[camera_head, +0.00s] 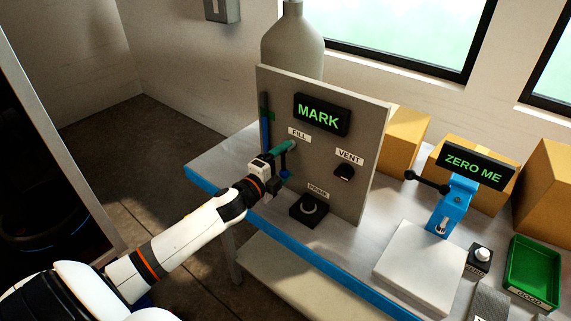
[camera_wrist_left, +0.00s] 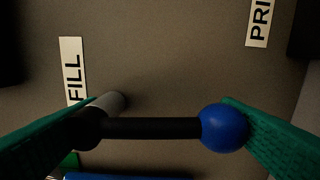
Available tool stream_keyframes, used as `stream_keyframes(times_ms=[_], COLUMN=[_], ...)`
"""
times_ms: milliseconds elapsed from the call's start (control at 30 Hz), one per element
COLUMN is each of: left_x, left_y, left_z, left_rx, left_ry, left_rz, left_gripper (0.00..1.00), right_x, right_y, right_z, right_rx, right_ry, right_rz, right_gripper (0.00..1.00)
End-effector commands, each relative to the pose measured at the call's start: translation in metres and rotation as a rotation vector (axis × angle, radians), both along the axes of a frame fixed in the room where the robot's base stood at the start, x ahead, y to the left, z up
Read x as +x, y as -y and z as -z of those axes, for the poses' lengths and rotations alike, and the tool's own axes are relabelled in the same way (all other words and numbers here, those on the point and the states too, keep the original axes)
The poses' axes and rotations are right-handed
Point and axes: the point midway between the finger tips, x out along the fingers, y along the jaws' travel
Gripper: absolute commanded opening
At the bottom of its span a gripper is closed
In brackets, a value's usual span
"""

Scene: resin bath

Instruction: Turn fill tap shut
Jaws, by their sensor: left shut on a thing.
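The fill tap is on the upright grey panel, below the FILL label (camera_head: 299,135). Its lever (camera_wrist_left: 150,128) is black with a blue ball end (camera_wrist_left: 224,128), and the ball also shows in the head view (camera_head: 286,174). The lever points down the panel, from its pale stem toward the PRIME side. My left gripper (camera_head: 284,159) is at the tap, its green fingers shut on the lever lengthwise, one at the hub and one at the ball. The fingers hide part of the tap in the head view. My right gripper is out of view.
A grey bottle (camera_head: 292,45) stands behind. To the right are a blue press (camera_head: 452,205) and a green tray (camera_head: 534,270).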

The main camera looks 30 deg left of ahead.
Motion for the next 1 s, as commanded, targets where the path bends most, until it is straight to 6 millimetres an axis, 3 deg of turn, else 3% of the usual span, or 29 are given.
stream_keyframes(times_ms=[33,667,700,800,1000], left_x=[0.0023,0.0024,0.0024,0.0023,0.0007], left_y=[-0.0025,-0.0040,-0.0040,-0.0043,-0.0039], left_z=[-0.0113,-0.0117,-0.0117,-0.0109,-0.0078], left_rx=[0.017,0.074,0.074,0.073,0.069], left_ry=[0.022,0.028,0.028,0.026,0.021], left_rz=[0.000,0.000,0.000,0.000,0.000], left_gripper=[0.44,0.44,0.87,0.98,0.98], right_x=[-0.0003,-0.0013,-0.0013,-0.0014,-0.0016], right_y=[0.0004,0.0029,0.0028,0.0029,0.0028], right_z=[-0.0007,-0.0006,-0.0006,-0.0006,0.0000], right_rx=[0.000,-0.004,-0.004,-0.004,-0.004], right_ry=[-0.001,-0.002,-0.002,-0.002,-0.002], right_rz=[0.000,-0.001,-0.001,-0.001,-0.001], right_gripper=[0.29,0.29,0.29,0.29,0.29])
